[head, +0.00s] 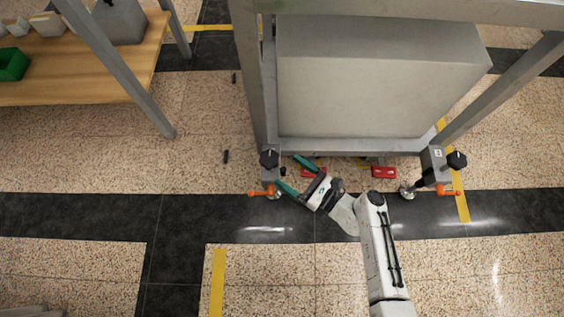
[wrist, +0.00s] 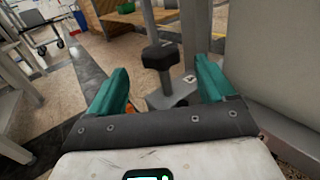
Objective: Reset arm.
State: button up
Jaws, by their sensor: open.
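My gripper (head: 291,175) is at the end of my white arm, low in front of a grey metal frame (head: 350,146). Its two teal fingers are spread apart, and they also show in the wrist view (wrist: 158,88). I see nothing held between them. A black knob (head: 269,158) on the frame's left foot is just beyond the fingers; in the wrist view the knob (wrist: 161,56) shows between them, on a grey bracket. An orange lever (head: 262,192) sticks out at that foot. I cannot tell whether a finger touches the foot.
A large grey block (head: 375,85) stands inside the frame. The right foot has another black knob (head: 456,160) and an orange lever (head: 447,191). A red part (head: 384,172) is under the frame's front. A wooden table (head: 90,70) with a green bin (head: 12,65) is at upper left.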

jog(key=shift+s+d, duration=0.2)
dwell(0.5)
